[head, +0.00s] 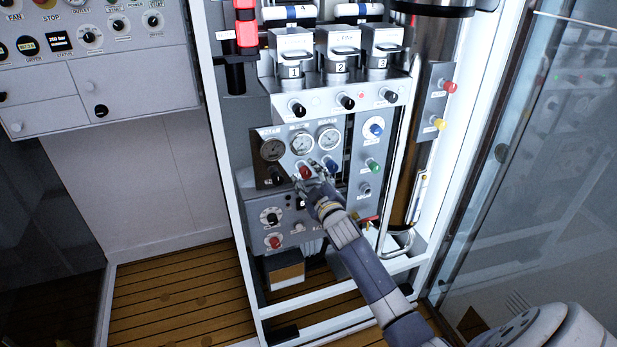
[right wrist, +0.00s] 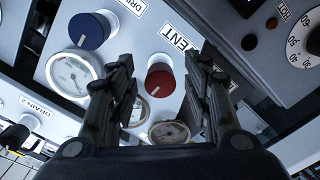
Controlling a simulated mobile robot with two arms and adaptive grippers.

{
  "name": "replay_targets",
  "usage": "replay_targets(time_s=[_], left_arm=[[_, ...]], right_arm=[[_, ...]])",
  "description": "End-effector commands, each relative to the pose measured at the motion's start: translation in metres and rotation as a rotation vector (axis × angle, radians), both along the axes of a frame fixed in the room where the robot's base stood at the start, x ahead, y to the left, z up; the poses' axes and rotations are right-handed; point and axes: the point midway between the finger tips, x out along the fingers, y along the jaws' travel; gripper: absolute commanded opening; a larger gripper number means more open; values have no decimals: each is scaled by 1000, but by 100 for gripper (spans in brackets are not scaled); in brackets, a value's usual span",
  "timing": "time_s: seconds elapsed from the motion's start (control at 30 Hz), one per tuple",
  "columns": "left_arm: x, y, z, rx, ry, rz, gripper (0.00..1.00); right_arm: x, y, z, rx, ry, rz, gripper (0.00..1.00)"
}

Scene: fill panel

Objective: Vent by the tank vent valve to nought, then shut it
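The red vent knob (head: 304,172) is on the grey fill panel, below a row of three gauges. In the right wrist view the red knob (right wrist: 160,80) shows between my fingers, beside a partly covered label ending in "ENT". My right gripper (right wrist: 162,64) is open around the knob, with a gap visible on both sides. In the head view my right gripper (head: 311,180) is at the panel by this knob. The middle gauge (head: 303,144) is above the knob; its reading is too small to tell. My left gripper is out of view.
A blue knob (head: 331,165) is close on the right of the red one. The left gauge (head: 272,149) and right gauge (head: 329,138) are just above. Another red knob (head: 274,242) is lower. A glass door (head: 540,170) stands on the right, near my right arm.

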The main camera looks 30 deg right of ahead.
Motion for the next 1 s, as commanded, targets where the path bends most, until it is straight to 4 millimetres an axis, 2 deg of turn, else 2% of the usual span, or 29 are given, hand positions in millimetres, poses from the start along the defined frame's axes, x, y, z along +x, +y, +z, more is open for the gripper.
replay_targets(time_s=[0.17,0.27,0.7,0.83,1.0], left_arm=[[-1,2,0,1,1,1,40],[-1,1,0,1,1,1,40],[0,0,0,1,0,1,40],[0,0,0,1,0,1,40],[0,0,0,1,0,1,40]], right_arm=[[-3,1,0,-1,0,1,45],[-11,3,-1,0,-1,1,45],[-90,22,-1,1,1,0,45],[-106,25,-1,1,1,0,45],[-116,27,0,1,-1,-1,45]])
